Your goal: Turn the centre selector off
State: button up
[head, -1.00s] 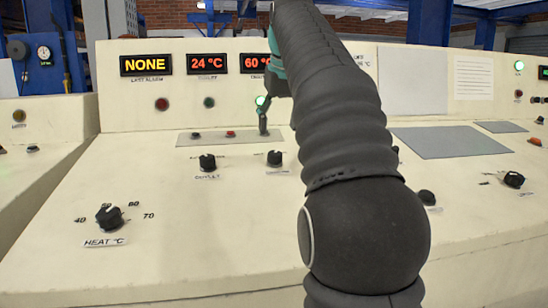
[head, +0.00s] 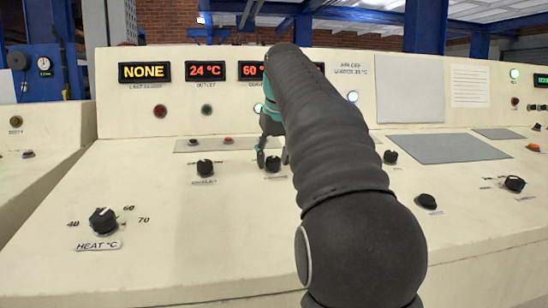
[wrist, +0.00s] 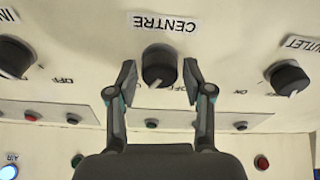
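The centre selector (wrist: 159,62) is a black round knob under an upside-down "CENTRE" label in the wrist view. Its white pointer mark faces the bottom of that view, slightly left, near partly hidden lettering. My gripper (wrist: 159,78) is open, with one finger on each side of the knob and a small gap visible on both sides. In the head view my gripper (head: 273,158) reaches down to the same knob (head: 273,165), its fingers straddling it. My arm hides part of the panel there.
In the wrist view an outlet knob (wrist: 288,77) stands to the right and another knob (wrist: 14,57) to the left. A strip with small buttons (wrist: 152,124) lies beneath the fingers. In the head view the heat knob (head: 103,220) is at front left.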

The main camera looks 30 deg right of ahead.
jog(key=c, duration=0.7)
jog(key=shift+o, duration=0.2)
jog(key=shift+p, duration=0.3)
jog(key=n+p, duration=0.2)
jog(key=n, duration=0.1)
jog(key=shift+r+y, duration=0.2)
jog(key=shift+y, duration=0.1)
jog(key=n+p, duration=0.2)
jog(key=shift+n, duration=0.4)
jog(key=n, duration=0.3)
jog(key=shift+d+f+y, duration=0.1)
jog(key=shift+f+y, duration=0.1)
jog(key=shift+y, duration=0.2)
jog(key=shift+n+g, duration=0.3)
jog(key=shift+n, duration=1.3)
